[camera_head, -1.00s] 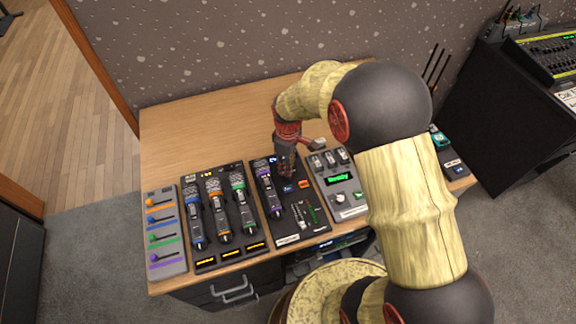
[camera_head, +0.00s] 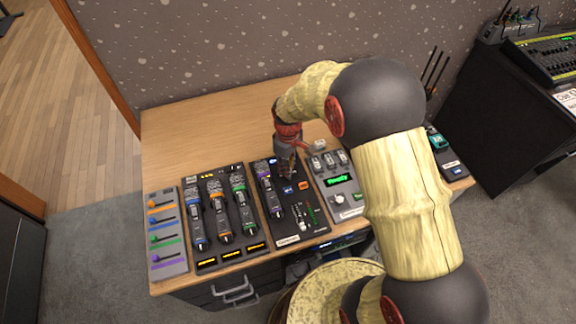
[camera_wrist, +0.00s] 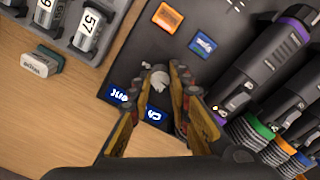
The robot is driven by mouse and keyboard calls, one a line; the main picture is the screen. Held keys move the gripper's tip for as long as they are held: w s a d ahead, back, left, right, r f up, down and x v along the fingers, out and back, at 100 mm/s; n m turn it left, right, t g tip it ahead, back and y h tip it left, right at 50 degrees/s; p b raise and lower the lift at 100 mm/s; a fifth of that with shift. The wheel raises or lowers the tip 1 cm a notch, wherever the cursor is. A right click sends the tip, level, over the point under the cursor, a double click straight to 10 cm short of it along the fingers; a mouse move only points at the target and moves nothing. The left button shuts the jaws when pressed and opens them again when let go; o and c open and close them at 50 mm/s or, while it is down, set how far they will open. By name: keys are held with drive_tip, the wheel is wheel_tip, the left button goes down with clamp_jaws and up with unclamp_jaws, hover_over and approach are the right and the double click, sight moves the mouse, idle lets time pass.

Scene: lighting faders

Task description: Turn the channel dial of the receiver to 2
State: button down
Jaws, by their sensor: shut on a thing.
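The receiver is the black panel (camera_head: 312,229) on the desk, with a purple-banded microphone (camera_head: 268,190) lying on its left side. The wrist view shows its dark face (camera_wrist: 213,18) close up. My gripper (camera_wrist: 162,80) is shut on this dial, with a finger on each side. In the head view my gripper (camera_head: 287,172) points down at the back of the receiver and hides the dial. A lit blue display (camera_wrist: 154,114) shows a character, partly covered by the fingers; I cannot read it surely.
A blue button (camera_wrist: 203,44) and an orange button (camera_wrist: 168,17) are close to my fingers. A panel with three microphones (camera_head: 222,210) is on the left, and a grey unit with a green screen (camera_head: 338,180) on the right. The back left desk is clear.

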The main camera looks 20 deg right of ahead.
drive_tip(key=m+p, duration=0.3)
drive_tip(key=m, duration=0.2)
drive_tip(key=shift+r, duration=0.1)
drive_tip(key=m+p, duration=0.2)
drive_tip(key=m, duration=0.3)
drive_tip(key=shift+p, duration=0.3)
idle(0.3)
drive_tip(key=c, duration=1.6)
unclamp_jaws()
drive_tip(key=shift+c, duration=0.2)
wheel_tip(320, 180, up, 12)
